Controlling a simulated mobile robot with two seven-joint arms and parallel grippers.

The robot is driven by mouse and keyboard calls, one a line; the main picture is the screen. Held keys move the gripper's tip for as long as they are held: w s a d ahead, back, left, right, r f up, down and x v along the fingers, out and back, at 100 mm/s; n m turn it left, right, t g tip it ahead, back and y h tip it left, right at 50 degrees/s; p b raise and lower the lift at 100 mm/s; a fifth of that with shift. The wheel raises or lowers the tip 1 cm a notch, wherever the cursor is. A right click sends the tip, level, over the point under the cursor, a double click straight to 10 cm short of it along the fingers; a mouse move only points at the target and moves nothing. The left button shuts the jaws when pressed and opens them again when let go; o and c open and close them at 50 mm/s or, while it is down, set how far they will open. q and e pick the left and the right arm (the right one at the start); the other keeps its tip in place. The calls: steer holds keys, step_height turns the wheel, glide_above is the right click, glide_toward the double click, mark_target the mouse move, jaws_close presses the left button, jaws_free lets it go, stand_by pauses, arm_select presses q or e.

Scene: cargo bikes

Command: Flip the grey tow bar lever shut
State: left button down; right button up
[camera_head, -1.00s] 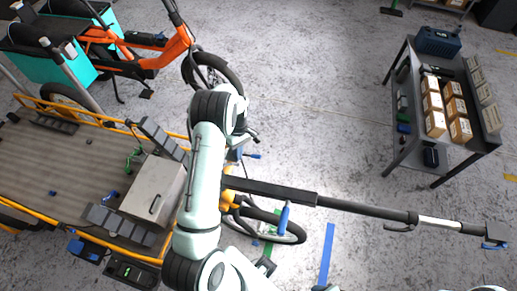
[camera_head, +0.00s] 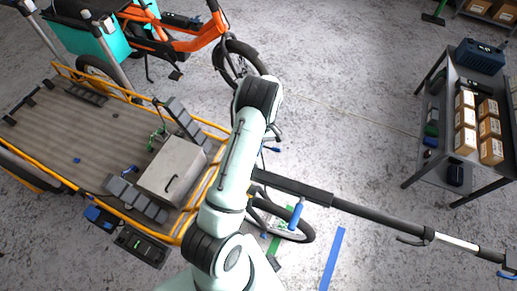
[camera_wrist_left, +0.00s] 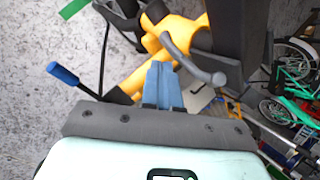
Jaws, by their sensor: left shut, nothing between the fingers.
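The dark tow bar (camera_head: 345,204) runs from beside my left arm to the right edge in the head view, with a silver section (camera_head: 456,243) near its far end. In the left wrist view a grey lever with a rounded end (camera_wrist_left: 195,62) stands out in front of a yellow part (camera_wrist_left: 150,45). My left gripper (camera_wrist_left: 162,68) is shut and empty, its blue fingers just left of this lever. Whether they touch it, I cannot tell. In the head view my own arm hides the gripper and the grey lever. My right gripper is not in view.
A blue-handled lever (camera_wrist_left: 64,75) is left of the fingers in the wrist view. The cargo bed (camera_head: 80,130) with a grey box (camera_head: 172,170) lies left of my arm. A wheel (camera_head: 297,235) sits below the bar.

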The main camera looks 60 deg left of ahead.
arm_select(q)
steer(key=shift+w+r, duration=0.1)
steer(key=p+v, duration=0.1)
steer(key=v, duration=1.2)
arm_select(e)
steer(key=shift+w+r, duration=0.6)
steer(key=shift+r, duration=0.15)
arm_select(q)
steer(key=shift+a+r, duration=0.1)
